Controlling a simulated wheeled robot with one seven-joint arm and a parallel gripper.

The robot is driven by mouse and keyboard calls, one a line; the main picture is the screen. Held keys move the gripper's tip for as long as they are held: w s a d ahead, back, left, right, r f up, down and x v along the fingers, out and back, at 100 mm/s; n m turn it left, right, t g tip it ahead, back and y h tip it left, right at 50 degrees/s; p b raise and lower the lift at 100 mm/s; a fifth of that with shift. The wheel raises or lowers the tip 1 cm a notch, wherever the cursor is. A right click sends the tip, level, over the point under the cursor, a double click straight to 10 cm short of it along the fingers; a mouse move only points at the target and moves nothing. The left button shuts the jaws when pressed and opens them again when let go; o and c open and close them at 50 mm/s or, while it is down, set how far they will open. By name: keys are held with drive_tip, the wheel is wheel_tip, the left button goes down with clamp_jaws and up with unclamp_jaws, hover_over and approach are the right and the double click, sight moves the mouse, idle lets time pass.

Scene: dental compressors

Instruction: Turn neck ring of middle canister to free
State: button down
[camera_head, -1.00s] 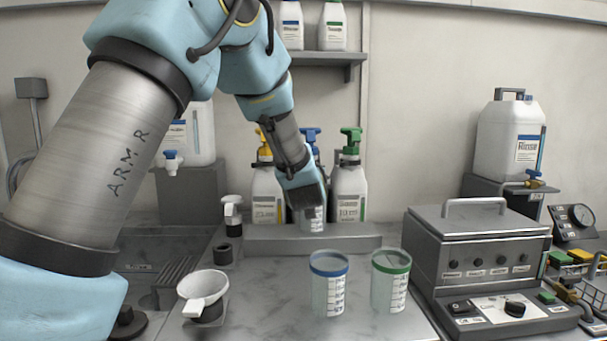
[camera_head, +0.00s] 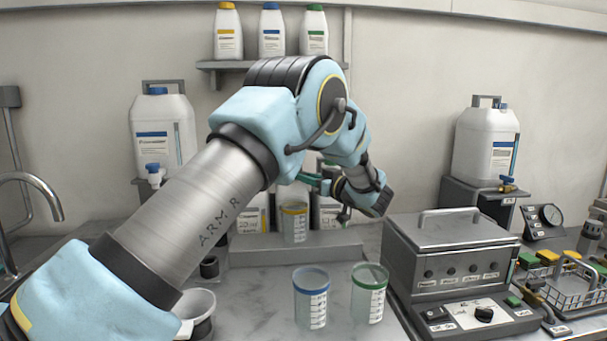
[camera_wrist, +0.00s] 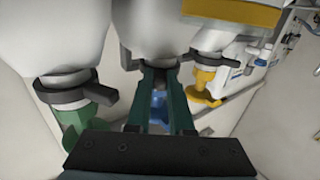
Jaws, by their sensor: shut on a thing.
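The middle canister (camera_wrist: 150,25) is white and fills the upper centre of the wrist view, with its blue pump (camera_wrist: 158,108) below its neck. Its dark neck ring (camera_wrist: 125,57) shows partly beside my fingers. My gripper (camera_wrist: 162,75) is shut on the ring, with a dark green finger on each side of the neck. In the wrist view the green-pump canister (camera_wrist: 55,35) is at left and the yellow-pump canister (camera_wrist: 215,40) at right, each with a dark lever ring. In the head view my arm hides most of the middle canister; my gripper (camera_head: 310,180) reaches in from the right.
A yellow-rimmed cup (camera_head: 294,224) stands in front of the canisters. Blue-rimmed (camera_head: 311,298) and green-rimmed (camera_head: 369,295) cups stand nearer on the bench. A grey control box (camera_head: 455,260) is at right. A white funnel cup (camera_head: 197,308) is at front left.

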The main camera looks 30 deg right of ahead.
drive_tip(key=shift+d+r+y, duration=0.1)
drive_tip(key=shift+r+y, duration=0.05)
drive_tip(key=shift+y, duration=0.15)
drive_tip(key=c, duration=0.8)
unclamp_jaws()
drive_tip(key=shift+w, duration=0.1)
drive_tip(key=s+d+b, duration=0.2)
drive_tip(key=s+b, duration=0.1)
drive_tip(key=s, duration=0.7)
drive_tip(key=shift+s, duration=0.35)
